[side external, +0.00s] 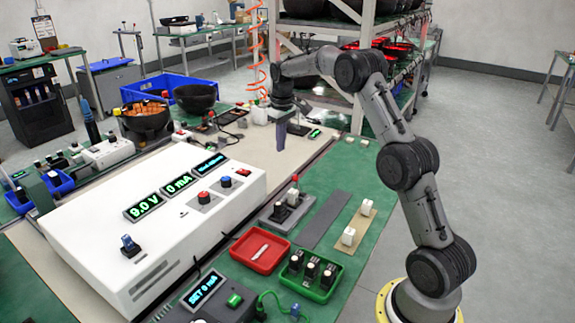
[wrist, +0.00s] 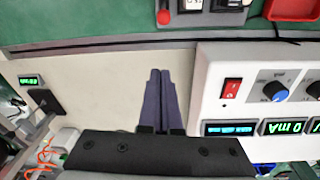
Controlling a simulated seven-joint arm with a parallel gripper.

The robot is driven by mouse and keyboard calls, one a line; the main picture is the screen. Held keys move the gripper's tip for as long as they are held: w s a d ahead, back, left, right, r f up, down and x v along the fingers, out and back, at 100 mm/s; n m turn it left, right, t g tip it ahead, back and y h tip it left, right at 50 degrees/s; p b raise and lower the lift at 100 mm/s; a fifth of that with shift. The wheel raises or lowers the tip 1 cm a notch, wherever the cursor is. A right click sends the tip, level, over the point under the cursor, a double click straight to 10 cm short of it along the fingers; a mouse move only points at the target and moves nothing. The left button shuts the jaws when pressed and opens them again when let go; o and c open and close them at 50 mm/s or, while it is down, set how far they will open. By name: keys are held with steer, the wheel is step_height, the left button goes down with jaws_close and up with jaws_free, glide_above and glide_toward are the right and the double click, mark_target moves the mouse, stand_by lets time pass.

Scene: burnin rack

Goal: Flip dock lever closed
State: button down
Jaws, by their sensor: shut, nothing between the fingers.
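The dock (side external: 279,215) is a dark grey block on the green mat, right of the white power supply. Its lever (side external: 294,192) has a red knob and stands up from the dock in the side view. In the wrist view the red knob (wrist: 163,17) shows at the top edge, beside part of the dock, the rest of which is cut off. My gripper (side external: 280,144) points down over the beige bench, well behind and apart from the lever. In the wrist view its two dark fingers (wrist: 160,72) are together with nothing between them.
The white power supply (side external: 90,215) stands close by, with lit displays and knobs. A red tray (side external: 260,250), a green tray (side external: 325,290) with dark modules and a tan plate (side external: 355,228) with white blocks lie near the dock. The beige bench under my gripper is mostly clear.

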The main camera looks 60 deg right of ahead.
steer(key=f, duration=1)
steer(key=shift+w+d, duration=0.2)
steer(key=shift+w, duration=0.15)
steer(key=shift+s+a+r, duration=0.1)
steer(key=shift+s+r, duration=0.1)
steer(key=shift+s, duration=0.35)
steer(key=shift+s+a+r, duration=0.1)
steer(key=shift+s+r, duration=0.1)
steer(key=shift+s, duration=0.3)
steer(key=shift+s+r, duration=0.2)
steer(key=shift+s, duration=0.65)
steer(key=shift+s+a+r+t, duration=0.1)
steer(key=shift+s+r+t, duration=0.2)
steer(key=shift+s+t, duration=0.55)
steer(key=shift+s+r+t, duration=0.15)
steer(key=shift+s+t, duration=0.15)
steer(key=shift+t, duration=0.45)
steer(key=shift+s+r, duration=0.15)
steer(key=shift+s, duration=0.75)
steer(key=shift+r, duration=0.15)
